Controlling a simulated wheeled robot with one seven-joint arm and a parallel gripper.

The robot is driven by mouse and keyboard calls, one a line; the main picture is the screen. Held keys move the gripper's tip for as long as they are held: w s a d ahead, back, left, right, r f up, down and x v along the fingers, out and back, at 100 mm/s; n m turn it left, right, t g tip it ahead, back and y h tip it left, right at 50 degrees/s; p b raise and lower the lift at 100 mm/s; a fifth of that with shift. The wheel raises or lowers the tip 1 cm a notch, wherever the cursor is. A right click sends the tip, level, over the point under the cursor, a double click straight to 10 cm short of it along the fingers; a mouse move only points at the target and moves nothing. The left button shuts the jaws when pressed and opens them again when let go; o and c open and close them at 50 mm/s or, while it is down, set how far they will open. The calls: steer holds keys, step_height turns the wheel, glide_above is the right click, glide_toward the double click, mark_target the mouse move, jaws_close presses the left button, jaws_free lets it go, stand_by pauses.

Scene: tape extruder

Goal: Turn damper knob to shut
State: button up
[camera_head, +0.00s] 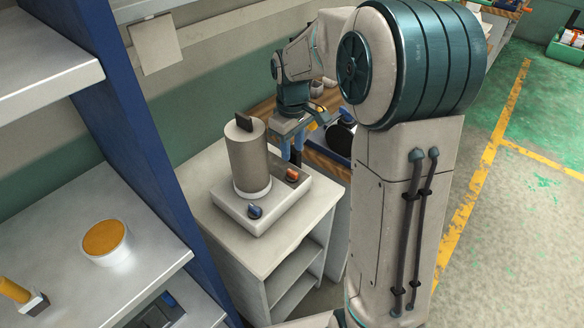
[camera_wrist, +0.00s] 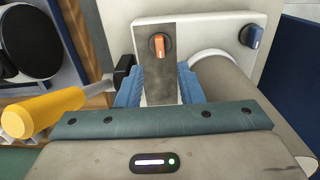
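The extruder is a grey cylinder (camera_head: 249,160) standing on a pale box-shaped base (camera_head: 262,220). An orange knob (camera_head: 292,175) and a blue knob (camera_head: 255,212) sit on the base; I cannot tell from markings which is the damper knob. In the wrist view, the orange knob (camera_wrist: 159,46) lies ahead between my finger lines, and the blue knob (camera_wrist: 251,37) is to the right. My gripper (camera_head: 291,152) points down above and behind the orange knob, apart from it.
The cylinder (camera_wrist: 222,70) stands close to the right finger. A yellow-handled tool (camera_wrist: 45,112) and a round black object (camera_wrist: 30,42) lie to the left over a wooden bench. A blue-edged shelf with an orange-topped tub (camera_head: 106,240) stands in the left foreground.

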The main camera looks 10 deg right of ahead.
mark_target(293, 172)
step_height(293, 172, down, 8)
steer(key=shift+r, duration=0.1)
jaws_close()
